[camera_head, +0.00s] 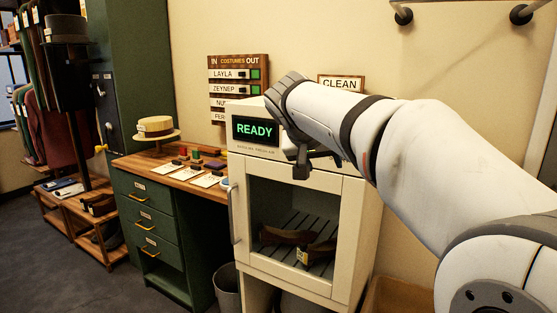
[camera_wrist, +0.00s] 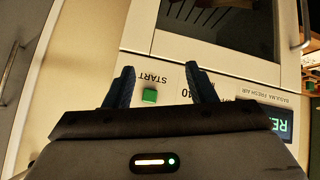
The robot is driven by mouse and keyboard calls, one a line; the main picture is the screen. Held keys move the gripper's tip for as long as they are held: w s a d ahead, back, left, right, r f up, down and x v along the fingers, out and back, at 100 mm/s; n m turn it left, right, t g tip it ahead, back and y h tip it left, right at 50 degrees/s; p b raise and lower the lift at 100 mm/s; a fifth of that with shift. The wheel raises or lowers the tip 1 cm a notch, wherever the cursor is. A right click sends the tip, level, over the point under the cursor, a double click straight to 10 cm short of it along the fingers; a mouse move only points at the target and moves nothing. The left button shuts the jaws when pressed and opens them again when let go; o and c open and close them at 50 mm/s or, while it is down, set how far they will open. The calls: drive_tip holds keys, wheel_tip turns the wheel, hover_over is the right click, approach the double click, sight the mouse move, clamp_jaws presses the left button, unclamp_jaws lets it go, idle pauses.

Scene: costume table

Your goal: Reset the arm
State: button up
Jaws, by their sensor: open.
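My arm reaches in from the right in the head view, its white links extended across the front of a cream cabinet (camera_head: 347,240). My gripper (camera_head: 312,160) is small and dark there, in front of the cabinet's upper panel. In the wrist view my gripper (camera_wrist: 160,78) shows two dark fingers spread apart with nothing between them but the panel behind. A green START button (camera_wrist: 149,96) shows between the fingers, by the left one. I cannot tell the exact gap to the panel.
The cabinet's display (camera_head: 255,131) reads READY. Its glass door (camera_head: 295,222) is shut, with brown shoes (camera_head: 286,236) inside. A green desk (camera_head: 150,222) with a straw hat (camera_head: 155,126) and cards stands left. A costume board (camera_head: 238,75) hangs behind. Open floor (camera_head: 60,275) lies at lower left.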

drive_tip(key=s+d+f+g+y+p, duration=0.1)
drive_tip(key=s+d+f+p, duration=0.1)
drive_tip(key=s, duration=0.7)
drive_tip(key=s+d+f+n+g+y+p, duration=0.1)
drive_tip(key=s+f+g+y+p, duration=0.1)
drive_tip(key=s+f+p, duration=0.2)
drive_tip(key=s+d+f+n+g+y+p, duration=0.1)
drive_tip(key=s+d+f+g+p, duration=0.1)
drive_tip(key=s+p, duration=0.6)
drive_tip(key=s+f, duration=0.1)
drive_tip(key=s, duration=0.5)
drive_tip(key=shift+d, duration=0.35)
drive_tip(key=shift+c, duration=0.5)
